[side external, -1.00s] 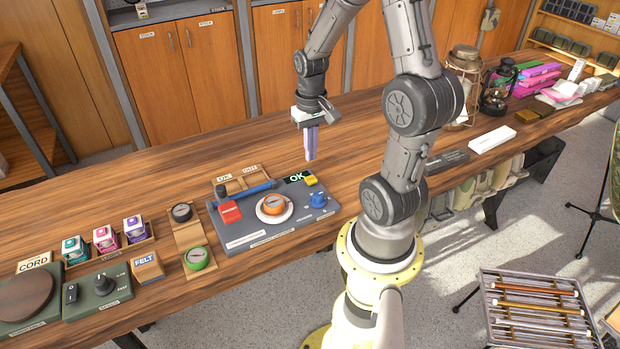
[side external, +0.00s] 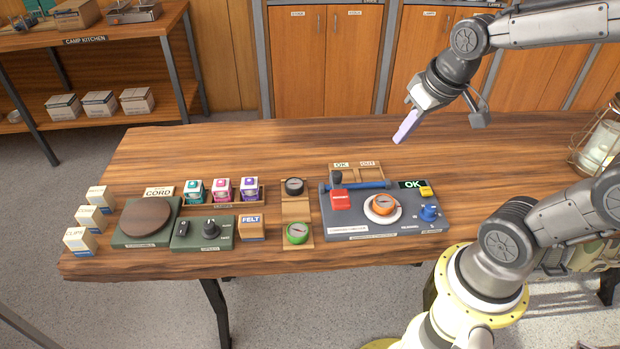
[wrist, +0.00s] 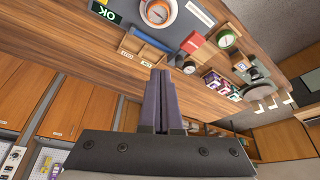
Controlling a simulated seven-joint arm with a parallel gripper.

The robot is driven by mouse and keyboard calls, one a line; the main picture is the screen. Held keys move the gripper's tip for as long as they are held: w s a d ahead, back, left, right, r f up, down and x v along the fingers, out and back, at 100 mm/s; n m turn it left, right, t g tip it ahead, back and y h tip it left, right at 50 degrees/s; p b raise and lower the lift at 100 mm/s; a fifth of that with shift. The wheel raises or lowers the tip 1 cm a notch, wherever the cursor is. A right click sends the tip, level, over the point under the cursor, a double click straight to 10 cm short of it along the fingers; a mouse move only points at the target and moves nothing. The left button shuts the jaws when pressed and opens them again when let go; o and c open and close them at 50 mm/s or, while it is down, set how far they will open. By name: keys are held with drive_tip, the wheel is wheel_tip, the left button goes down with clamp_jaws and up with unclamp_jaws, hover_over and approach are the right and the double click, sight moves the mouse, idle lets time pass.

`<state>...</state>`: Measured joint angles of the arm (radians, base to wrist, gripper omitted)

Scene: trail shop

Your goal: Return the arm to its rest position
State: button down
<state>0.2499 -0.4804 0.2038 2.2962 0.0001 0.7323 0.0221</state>
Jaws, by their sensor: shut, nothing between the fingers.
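My gripper (side external: 405,128) is raised above the back part of the wooden table (side external: 250,140), behind the grey test station. Its pale purple fingers point down and a little to the left, shut together with nothing between them. In the wrist view the gripper (wrist: 157,75) shows its two dark fingers side by side. The fingers touch nothing.
A grey test station (side external: 345,222) holds an orange compass (side external: 383,205) on a white dish, a red block (side external: 340,200) and a blue knob (side external: 428,212). A green compass (side external: 297,232) sits on a wooden stand to its left. A lantern (side external: 600,145) stands at right. The back left table is clear.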

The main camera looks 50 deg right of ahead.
drive_tip(key=s+a+r+n+t+y, duration=0.1)
drive_tip(key=s+a+r+n, duration=0.1)
drive_tip(key=s+a, duration=0.4)
drive_tip(key=shift+s+r+n, duration=0.3)
drive_tip(key=shift+s+n, duration=0.3)
drive_tip(key=shift+s, duration=0.3)
